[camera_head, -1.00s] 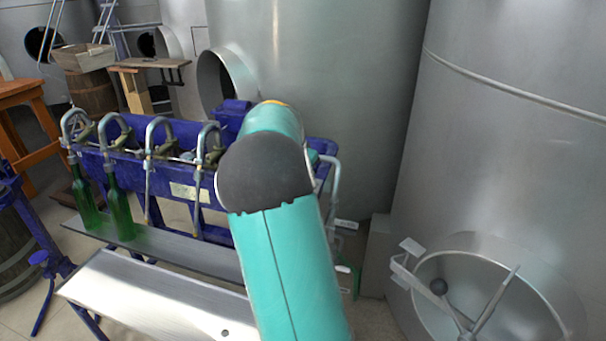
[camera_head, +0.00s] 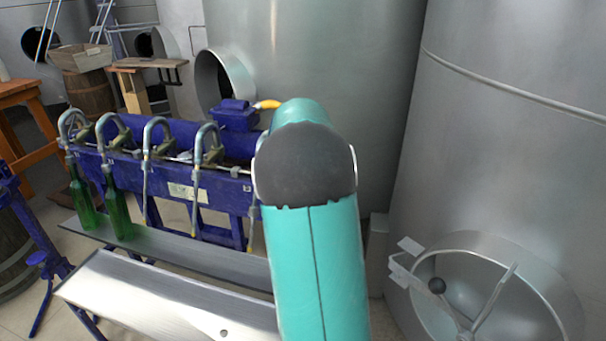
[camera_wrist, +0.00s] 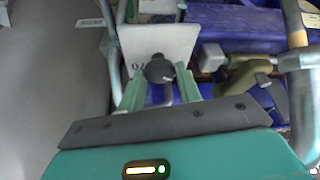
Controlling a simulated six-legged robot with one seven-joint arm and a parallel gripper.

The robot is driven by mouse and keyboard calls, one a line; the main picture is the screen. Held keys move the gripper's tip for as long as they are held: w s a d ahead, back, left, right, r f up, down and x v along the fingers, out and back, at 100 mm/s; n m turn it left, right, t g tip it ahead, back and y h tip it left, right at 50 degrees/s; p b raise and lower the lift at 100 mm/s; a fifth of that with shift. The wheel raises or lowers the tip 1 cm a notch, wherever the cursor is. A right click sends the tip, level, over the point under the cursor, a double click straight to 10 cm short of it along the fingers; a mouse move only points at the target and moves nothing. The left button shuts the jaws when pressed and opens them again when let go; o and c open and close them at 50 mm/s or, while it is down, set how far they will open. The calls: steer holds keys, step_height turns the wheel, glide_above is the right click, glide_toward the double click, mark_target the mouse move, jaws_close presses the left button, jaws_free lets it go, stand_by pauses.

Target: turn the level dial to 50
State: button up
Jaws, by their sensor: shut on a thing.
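The level dial shows in the wrist view as a pale plate (camera_wrist: 155,40) with a dark round knob (camera_wrist: 158,72) in front of it. Part of a printed number, perhaps 70, shows at the plate's left side. The pointer and the other marks cannot be made out. My gripper (camera_wrist: 161,76) has its two green fingers on either side of the knob and is shut on it. In the head view my teal arm hides the dial and the gripper.
The blue filling machine (camera_head: 185,185) has several curved spouts and two green bottles (camera_head: 118,212) at its left end. A metal bench (camera_head: 165,300) stands in front. Large steel tanks (camera_head: 500,150) stand behind and at right. Pipes (camera_wrist: 298,75) run close right of my gripper.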

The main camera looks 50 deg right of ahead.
steer(key=o, duration=1)
steer(key=shift+c, duration=0.2)
steer(key=shift+r, duration=0.1)
steer(key=v, duration=1.3)
steer(key=shift+r, duration=0.3)
steer(key=shift+s, duration=0.15)
steer(key=s+a+n+t+y, duration=0.1)
steer(key=s+a+n, duration=0.15)
steer(key=a, duration=0.95)
steer(key=s+a+n+t+y, duration=0.1)
steer(key=s+a+n, duration=0.15)
steer(key=a, duration=0.95)
steer(key=s+a+f+n+y, duration=0.1)
steer(key=s+a+f+n, duration=0.3)
steer(key=s+a, duration=0.9)
step_height(320, 180, down, 2)
steer(key=shift+a+f+n+t, duration=0.15)
steer(key=shift+a+n+t, duration=0.15)
steer(key=shift+a, duration=0.4)
